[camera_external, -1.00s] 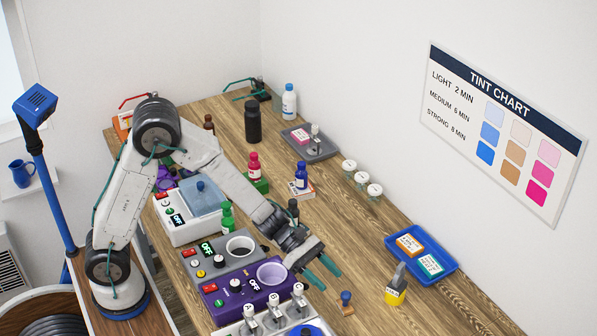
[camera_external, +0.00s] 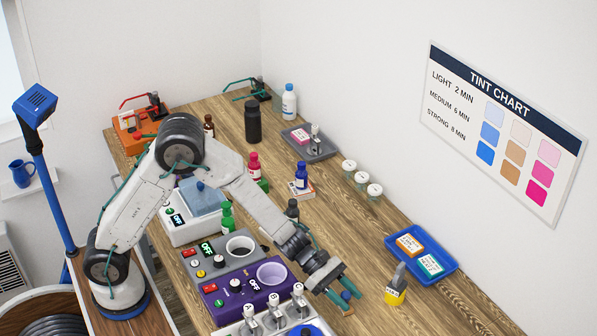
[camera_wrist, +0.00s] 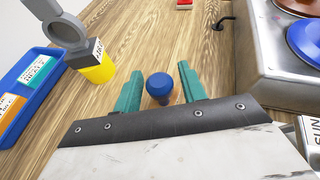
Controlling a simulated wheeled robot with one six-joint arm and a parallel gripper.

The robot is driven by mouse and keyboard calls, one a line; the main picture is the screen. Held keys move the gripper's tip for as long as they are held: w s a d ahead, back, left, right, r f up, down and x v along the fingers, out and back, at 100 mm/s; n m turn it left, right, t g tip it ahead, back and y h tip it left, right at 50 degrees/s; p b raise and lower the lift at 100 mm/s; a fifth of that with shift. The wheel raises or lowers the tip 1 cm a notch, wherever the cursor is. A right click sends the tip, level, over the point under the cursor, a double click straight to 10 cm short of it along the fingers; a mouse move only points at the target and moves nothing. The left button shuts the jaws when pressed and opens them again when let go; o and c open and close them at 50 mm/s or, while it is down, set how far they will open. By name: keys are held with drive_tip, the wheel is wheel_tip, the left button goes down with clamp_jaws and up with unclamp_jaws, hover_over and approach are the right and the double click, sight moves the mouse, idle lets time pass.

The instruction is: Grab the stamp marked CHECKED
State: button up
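A small stamp with a round blue knob (camera_external: 346,295) stands on the wooden table near the front. It also shows in the wrist view (camera_wrist: 159,85), but no marking on it can be read, so CHECKED is not confirmed. My gripper (camera_external: 352,302) is open and low over the table at this stamp. In the wrist view its two green fingers (camera_wrist: 160,71) stand on either side of the blue knob, with a gap on each side. The stamp's lower part is mostly hidden.
A yellow-based object with a grey handle (camera_external: 396,290) stands close to the right. Beyond it is a blue tray (camera_external: 449,274) with an orange and a teal labelled block. Purple (camera_external: 236,301) and grey control units stand to the left.

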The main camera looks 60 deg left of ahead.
drive_tip(key=c, duration=0.7)
